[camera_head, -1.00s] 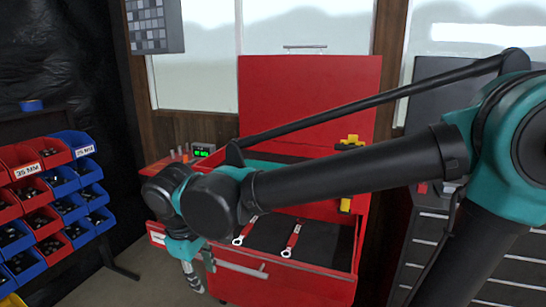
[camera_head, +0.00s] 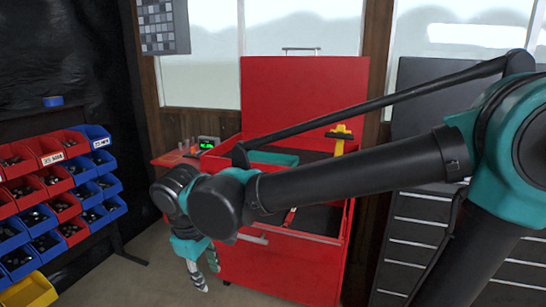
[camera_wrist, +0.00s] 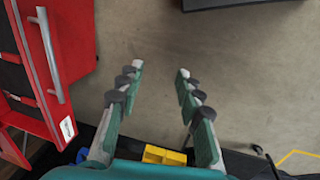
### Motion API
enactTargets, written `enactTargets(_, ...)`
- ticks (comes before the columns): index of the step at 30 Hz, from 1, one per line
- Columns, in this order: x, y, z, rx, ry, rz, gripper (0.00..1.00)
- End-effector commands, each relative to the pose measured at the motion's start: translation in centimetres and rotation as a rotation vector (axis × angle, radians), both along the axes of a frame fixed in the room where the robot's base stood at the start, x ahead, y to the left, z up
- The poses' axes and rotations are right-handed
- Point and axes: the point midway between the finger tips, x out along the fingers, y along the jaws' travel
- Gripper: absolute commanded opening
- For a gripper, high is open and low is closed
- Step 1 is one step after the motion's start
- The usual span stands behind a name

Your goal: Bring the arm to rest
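My arm reaches across the head view from the right, bent downward at the wrist. My gripper (camera_head: 206,274) hangs at its end, pointing down in front of the red tool cart's left side. In the wrist view my gripper (camera_wrist: 160,70) is open, with its two fingers well apart.
Racks of red and blue bins (camera_head: 62,205) stand at the left, with a yellow bin (camera_head: 32,290) low in front. A grey drawer cabinet (camera_head: 420,225) stands at the right. A yellow-handled tool (camera_head: 340,135) is at the cart's right side. Floor beneath my gripper is clear.

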Motion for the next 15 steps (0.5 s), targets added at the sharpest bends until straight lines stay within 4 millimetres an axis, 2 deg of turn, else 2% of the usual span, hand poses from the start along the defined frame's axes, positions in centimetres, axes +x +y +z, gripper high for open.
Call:
enactTargets(8, 2.1, -2.0, -1.2, 0.027, 0.003, -0.077, 0.36)
enactTargets(15, 4.8, -5.3, -2.9, 0.066, 0.0, -0.189, 0.36)
